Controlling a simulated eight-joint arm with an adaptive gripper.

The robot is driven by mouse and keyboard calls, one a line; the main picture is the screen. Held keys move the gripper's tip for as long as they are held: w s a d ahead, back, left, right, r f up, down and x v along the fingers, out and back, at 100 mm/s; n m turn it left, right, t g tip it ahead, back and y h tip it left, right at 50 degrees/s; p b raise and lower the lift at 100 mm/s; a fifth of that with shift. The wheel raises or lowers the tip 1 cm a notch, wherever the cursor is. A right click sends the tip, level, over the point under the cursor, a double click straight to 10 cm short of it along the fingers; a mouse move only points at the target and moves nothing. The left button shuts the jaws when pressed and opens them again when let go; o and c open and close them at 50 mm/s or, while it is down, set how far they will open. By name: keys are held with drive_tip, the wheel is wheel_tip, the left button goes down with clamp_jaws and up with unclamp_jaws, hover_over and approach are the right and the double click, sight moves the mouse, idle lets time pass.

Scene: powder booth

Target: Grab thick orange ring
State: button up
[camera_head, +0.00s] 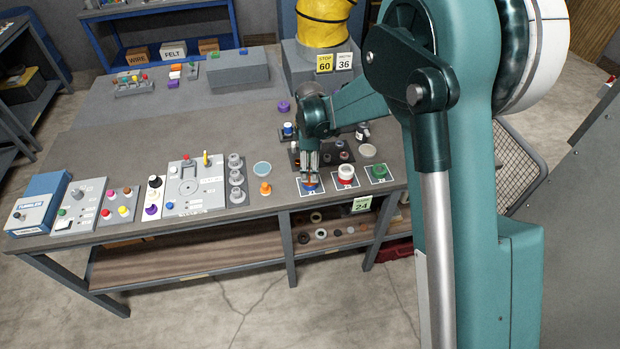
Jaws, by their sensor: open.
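My gripper (311,176) points down over the leftmost of the white-bordered squares near the bench's front edge. It is open. A small orange piece (310,181) shows at its fingertips, above a blue round item (311,188) on that square. This orange piece may be the thick orange ring; the fingers partly cover it, and I cannot tell whether they touch it. Another small orange object (265,188) stands to the left on the bench, with a stacked, knob-like shape.
A red and white round item (346,175) and a green one (378,172) sit on squares to the right. A dark tray (336,154) with rings lies behind. Grey stacked knobs (236,177) and control panels (194,186) stand left. The bench (120,140) is clear behind the panels.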

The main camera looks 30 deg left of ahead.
drive_tip(key=shift+s+f+p, duration=0.1)
drive_tip(key=shift+f+p, duration=0.2)
drive_tip(key=shift+f, duration=1.7)
drive_tip(key=c, duration=1.1)
drive_tip(key=shift+r, duration=0.1)
drive_tip(key=shift+r+b, duration=0.55)
drive_tip(key=shift+r, duration=4.4)
